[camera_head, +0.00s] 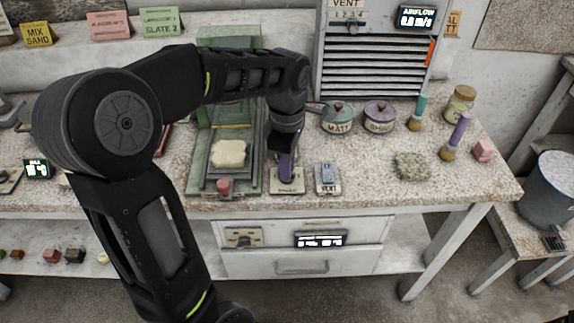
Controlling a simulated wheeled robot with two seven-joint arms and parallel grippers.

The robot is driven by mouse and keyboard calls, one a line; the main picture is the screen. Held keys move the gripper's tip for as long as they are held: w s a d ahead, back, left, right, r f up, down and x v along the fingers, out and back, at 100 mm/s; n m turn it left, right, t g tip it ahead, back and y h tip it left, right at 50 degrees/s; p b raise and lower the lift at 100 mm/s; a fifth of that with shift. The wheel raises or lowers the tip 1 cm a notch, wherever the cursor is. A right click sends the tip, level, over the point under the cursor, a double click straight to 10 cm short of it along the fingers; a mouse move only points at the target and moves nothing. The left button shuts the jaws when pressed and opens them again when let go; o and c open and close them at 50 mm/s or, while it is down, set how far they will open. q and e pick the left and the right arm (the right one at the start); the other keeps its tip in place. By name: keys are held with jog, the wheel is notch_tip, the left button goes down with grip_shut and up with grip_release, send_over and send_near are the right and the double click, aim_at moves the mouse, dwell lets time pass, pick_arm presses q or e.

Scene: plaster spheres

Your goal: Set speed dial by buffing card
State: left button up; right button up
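A beige panel with dark knobs (243,237) and a lit display (320,240) are on the front below the bench top. Coloured cards stand at the back: yellow (37,34), pink (109,25) and green marked SLATE 2 (160,21). None is readable as the buffing card. My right gripper is not in view.
A green press (192,183) holding a pale block (229,153) stands left of the gripper. A louvred vent (372,66) stands behind.

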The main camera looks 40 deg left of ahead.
pick_arm(q)
jog(key=o, duration=0.3)
jog(key=shift+o, duration=0.2)
jog(key=shift+r, duration=0.1)
notch_tip(320, 180, up, 8)
jog(key=shift+f, duration=0.2)
dwell(0.6)
